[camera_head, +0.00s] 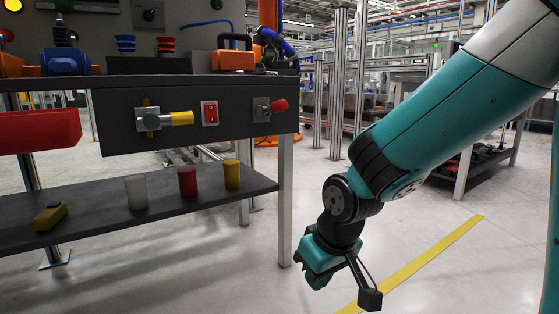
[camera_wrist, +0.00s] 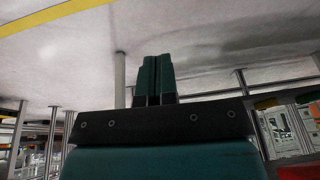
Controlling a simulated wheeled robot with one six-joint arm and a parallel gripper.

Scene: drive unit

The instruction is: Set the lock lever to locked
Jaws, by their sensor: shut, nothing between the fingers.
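A lever with a yellow grip (camera_head: 181,118) sits on a metal block on the dark front panel (camera_head: 240,128) of the bench, its grip pointing right. Neither shows a readable label, so I cannot tell which one is the lock lever. My gripper (camera_wrist: 157,78) is shut and empty, its two teal fingers together in the wrist view. In the head view it hangs low to the right of the bench, well apart from both levers.
A large red part (camera_head: 38,131) juts out at left. The lower shelf (camera_head: 95,222) holds white, red and yellow cups and a yellow block (camera_head: 49,216). Open floor lies around my gripper.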

